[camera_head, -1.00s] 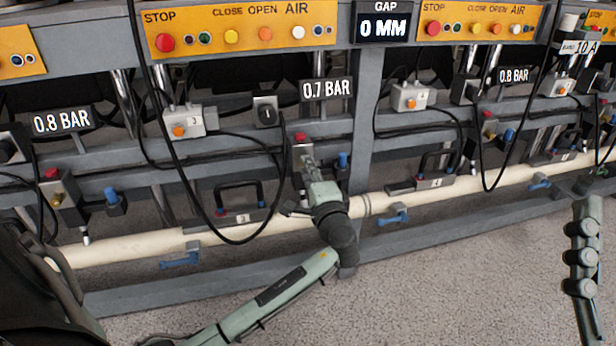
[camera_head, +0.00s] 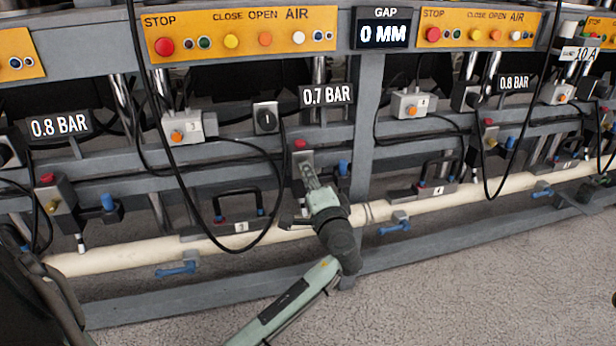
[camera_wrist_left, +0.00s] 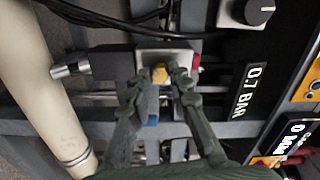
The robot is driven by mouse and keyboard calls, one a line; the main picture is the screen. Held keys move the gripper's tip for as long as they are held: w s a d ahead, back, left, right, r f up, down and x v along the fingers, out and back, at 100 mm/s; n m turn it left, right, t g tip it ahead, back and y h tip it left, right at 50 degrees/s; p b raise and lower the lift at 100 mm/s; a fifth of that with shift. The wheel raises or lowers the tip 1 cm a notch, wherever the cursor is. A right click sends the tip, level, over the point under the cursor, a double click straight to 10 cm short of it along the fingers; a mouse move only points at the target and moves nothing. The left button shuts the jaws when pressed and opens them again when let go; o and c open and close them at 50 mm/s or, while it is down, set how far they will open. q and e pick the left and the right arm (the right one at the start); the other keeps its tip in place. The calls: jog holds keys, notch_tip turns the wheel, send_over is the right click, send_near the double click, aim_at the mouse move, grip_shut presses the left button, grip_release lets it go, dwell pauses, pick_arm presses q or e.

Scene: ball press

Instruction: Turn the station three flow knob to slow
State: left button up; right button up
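The station three valve block (camera_head: 301,158) carries a red knob (camera_head: 300,144) on top and a blue knob (camera_head: 343,167) on its right. In the left wrist view a yellow knob (camera_wrist_left: 160,73) sits on the block's face, with the red knob (camera_wrist_left: 196,62) and part of the blue knob (camera_wrist_left: 152,120) near it. My left gripper (camera_head: 308,172) is in front of the block and hides the yellow knob in the head view. In the left wrist view its fingers (camera_wrist_left: 157,87) are apart, one on each side of the yellow knob. Contact cannot be told. My right gripper is not in view.
A "0.7 BAR" display (camera_head: 327,94) and a black rotary knob (camera_head: 266,117) are above the block. A cream pipe (camera_head: 130,255) runs below. A black cable (camera_head: 215,240) hangs to the left. A black handle (camera_head: 238,200) stands at left. The floor in front is clear.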

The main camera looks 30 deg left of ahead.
pick_arm(q)
jog(key=o, duration=0.4)
jog(key=v, duration=1.2)
